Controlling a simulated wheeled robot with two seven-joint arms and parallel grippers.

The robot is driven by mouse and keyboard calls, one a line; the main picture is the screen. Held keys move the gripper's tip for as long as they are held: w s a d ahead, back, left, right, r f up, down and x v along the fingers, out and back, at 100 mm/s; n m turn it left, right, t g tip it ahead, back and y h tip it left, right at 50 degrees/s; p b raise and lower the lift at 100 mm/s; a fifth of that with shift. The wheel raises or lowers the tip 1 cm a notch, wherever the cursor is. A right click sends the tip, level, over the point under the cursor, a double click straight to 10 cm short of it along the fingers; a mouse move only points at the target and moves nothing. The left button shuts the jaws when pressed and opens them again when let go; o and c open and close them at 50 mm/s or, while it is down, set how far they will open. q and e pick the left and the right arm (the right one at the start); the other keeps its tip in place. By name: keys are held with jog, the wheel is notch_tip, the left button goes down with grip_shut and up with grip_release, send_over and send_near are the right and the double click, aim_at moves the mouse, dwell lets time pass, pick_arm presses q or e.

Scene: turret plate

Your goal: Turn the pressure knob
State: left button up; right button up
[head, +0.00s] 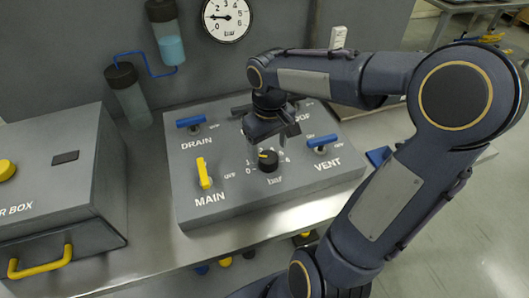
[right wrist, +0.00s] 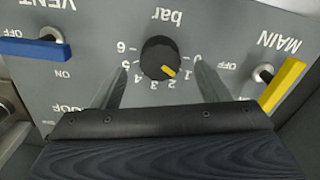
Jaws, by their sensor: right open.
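The pressure knob (head: 268,161) is a round black knob with a yellow pointer mark, on the grey panel (head: 230,205) above the "bar" label. In the right wrist view the knob (right wrist: 160,55) shows inverted, with its pointer towards the 1 to 2 part of the 0 to 6 scale. My right gripper (head: 271,146) is over the knob, jaws pointing down. In the wrist view its two fingers (right wrist: 160,66) are open, one on each side of the knob, with visible gaps. Fingertip height above the panel is hard to tell. My left gripper is not in view.
The yellow MAIN handle (head: 204,173), blue DRAIN handle (head: 190,121) and blue VENT handle (head: 322,141) surround the knob. A fourth valve is partly hidden by my right arm. A round gauge (head: 227,18) hangs behind, and a grey box (head: 60,165) stands at left.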

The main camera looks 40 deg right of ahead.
aim_at(268, 156)
jog(key=shift+w+f, duration=0.1)
jog(key=shift+f, duration=2.15)
jog(key=c, duration=1)
